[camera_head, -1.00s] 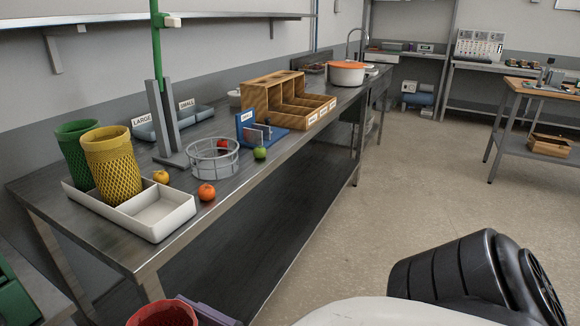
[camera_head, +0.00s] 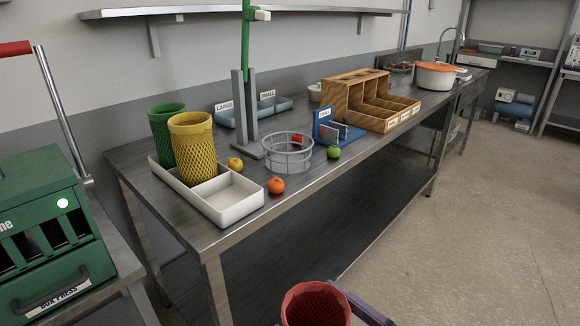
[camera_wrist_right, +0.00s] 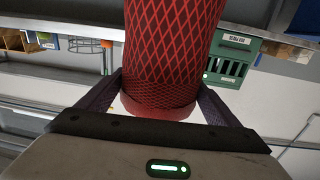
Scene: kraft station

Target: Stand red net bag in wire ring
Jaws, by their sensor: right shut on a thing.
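The red net bag (camera_head: 316,304) is at the bottom of the head view, off the table, its open top facing up. My right gripper (camera_wrist_right: 155,100) is shut on the red net bag (camera_wrist_right: 172,45), with one finger on each side of it in the right wrist view. The wire ring (camera_head: 288,154) stands on the steel table, beyond the bag. A red fruit (camera_head: 297,140) shows through or behind its wires; I cannot tell if it is inside. My left gripper is not in view.
A white tray (camera_head: 238,205) holds yellow (camera_head: 193,150) and green (camera_head: 165,125) net bags. Orange (camera_head: 276,186), yellow (camera_head: 235,164) and green (camera_head: 334,152) fruits lie near the ring. A post (camera_head: 245,110), blue stand (camera_head: 340,130) and wooden box (camera_head: 370,100) stand behind. A green press (camera_head: 50,225) is left.

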